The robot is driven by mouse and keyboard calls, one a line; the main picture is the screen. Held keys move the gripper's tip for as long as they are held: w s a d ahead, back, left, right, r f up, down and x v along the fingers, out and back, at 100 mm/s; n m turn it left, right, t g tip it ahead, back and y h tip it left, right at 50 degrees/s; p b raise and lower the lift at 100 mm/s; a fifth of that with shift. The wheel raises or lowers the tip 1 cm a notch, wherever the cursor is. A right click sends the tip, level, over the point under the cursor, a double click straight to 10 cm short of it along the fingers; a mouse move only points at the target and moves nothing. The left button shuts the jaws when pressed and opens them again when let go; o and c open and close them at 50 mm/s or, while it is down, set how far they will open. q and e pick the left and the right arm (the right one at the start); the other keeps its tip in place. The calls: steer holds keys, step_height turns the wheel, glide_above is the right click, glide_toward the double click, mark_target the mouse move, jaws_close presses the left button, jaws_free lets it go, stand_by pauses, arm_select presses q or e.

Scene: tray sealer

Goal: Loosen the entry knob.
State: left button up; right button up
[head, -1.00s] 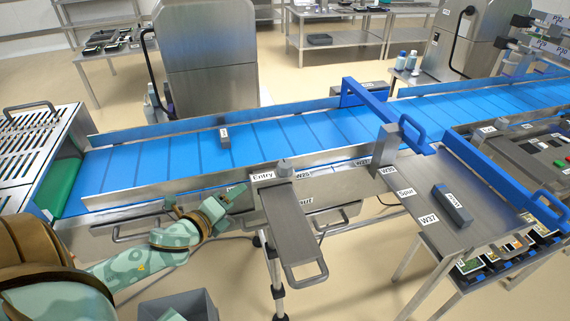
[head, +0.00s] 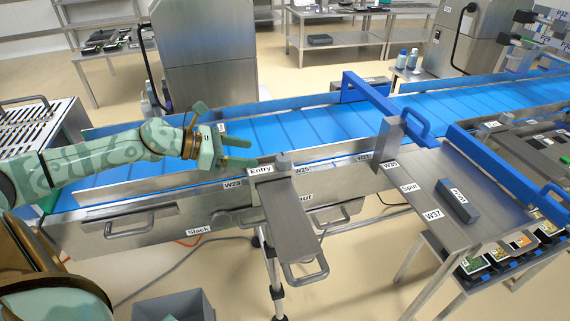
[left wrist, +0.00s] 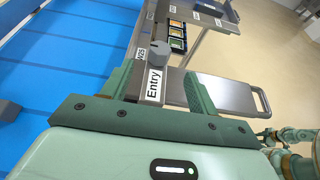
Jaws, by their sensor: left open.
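The entry knob (head: 283,162) is a grey knob on top of the conveyor's near rail, beside the "Entry" label (head: 261,170). It also shows in the left wrist view (left wrist: 160,52), just beyond the fingertips and between their lines. My left gripper (head: 234,144) is open and empty, above the near side of the belt and left of the knob. Its fingers point toward the knob, with a gap left between them and it. In the left wrist view the open fingers (left wrist: 158,84) frame the "Entry" label. My right gripper is not in view.
A metal plate with a handle (head: 290,225) extends forward from below the knob. The blue belt (head: 300,135) runs behind it, carrying a small grey block (left wrist: 9,110). A blue guide bar (head: 385,105) crosses the belt on the right. A grey bin (head: 180,304) stands below.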

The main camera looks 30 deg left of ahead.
mark_target(281, 157)
arm_select(q)
steer(key=x, duration=1.1)
steer(key=shift+r, duration=0.1)
steer(key=c, duration=1)
